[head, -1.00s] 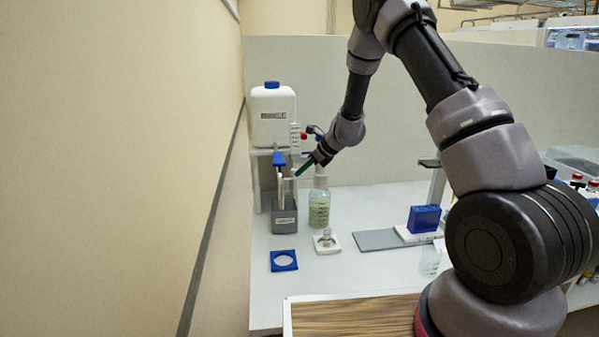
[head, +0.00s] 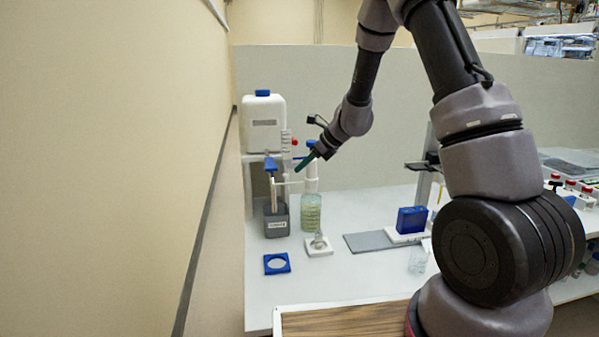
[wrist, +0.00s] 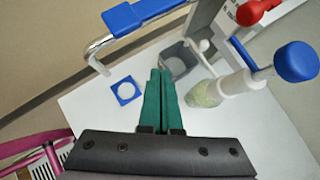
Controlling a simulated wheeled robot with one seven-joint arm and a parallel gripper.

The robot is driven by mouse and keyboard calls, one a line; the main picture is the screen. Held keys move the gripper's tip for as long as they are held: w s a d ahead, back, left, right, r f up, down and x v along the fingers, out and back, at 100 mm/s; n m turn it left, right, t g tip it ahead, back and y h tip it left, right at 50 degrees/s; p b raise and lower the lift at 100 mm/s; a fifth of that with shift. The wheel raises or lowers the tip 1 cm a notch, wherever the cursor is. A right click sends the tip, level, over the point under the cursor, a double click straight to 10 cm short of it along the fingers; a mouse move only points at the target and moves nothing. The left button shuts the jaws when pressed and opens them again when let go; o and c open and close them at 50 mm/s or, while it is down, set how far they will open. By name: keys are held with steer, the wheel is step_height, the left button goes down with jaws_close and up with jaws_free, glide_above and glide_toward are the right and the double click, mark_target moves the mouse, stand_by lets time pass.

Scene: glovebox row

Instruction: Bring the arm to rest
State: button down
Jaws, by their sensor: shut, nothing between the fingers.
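My gripper (head: 301,167) is at the end of my raised arm, in the air above the bench near the dispensing stand. In the wrist view its two green fingers (wrist: 160,72) lie together, shut and empty. The fingertips appear close to the stand's pipe and the blue lever (head: 270,164) in the head view. I cannot tell the exact gap. My arm reaches across from the right side of the picture.
A white canister (head: 263,124) tops the stand at the left wall. Below are a grey cup (head: 276,222), a green-tinted bottle (head: 311,214) and a blue square ring (head: 277,264). A blue block (head: 411,219) stands farther right. The bench front (head: 345,284) is mostly clear.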

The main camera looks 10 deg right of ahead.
steer(key=shift+s+r, duration=0.15)
steer(key=shift+s, duration=0.05)
steer(key=shift+r, duration=0.1)
steer(key=s+d+r+n, duration=0.2)
steer(key=s+r+n, duration=0.4)
steer(key=r, duration=0.4)
steer(key=s+d+r+n, duration=0.3)
steer(key=s+r+n, duration=0.2)
steer(key=s+r, duration=0.35)
steer(key=s+d+r+n+t+h, duration=0.1)
steer(key=s+d+r+n+h, duration=0.1)
steer(key=s, duration=0.6)
steer(key=s+d+r+n+t+h, duration=0.1)
steer(key=s+d+r+n+h, duration=0.2)
steer(key=s+d+n, duration=0.4)
steer(key=shift+s+r+t, duration=0.3)
steer(key=shift+s+r, duration=0.35)
steer(key=shift+s, duration=0.6)
